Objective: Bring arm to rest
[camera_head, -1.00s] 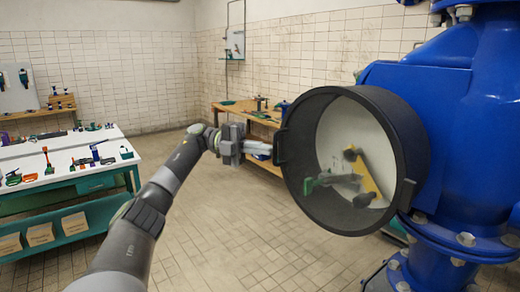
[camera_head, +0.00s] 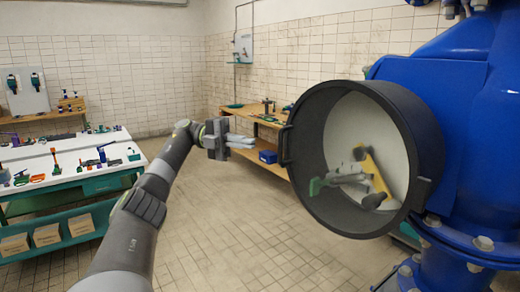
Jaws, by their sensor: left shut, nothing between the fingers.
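My left arm reaches up from the bottom left, and its gripper (camera_head: 240,142) points right, shut and empty. The gripper hangs in the air, with a gap between it and the black-rimmed round opening (camera_head: 296,190) on its right. Inside the opening lie a yellow and black tool (camera_head: 376,174) and a grey tool with a green end (camera_head: 340,181). My right gripper is not in view.
A large blue pipe body (camera_head: 480,110) fills the right side beside the opening. A white-topped workbench (camera_head: 60,162) with several tools stands at the left. A wooden bench (camera_head: 268,122) stands along the back wall. The tiled floor (camera_head: 230,240) between them is clear.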

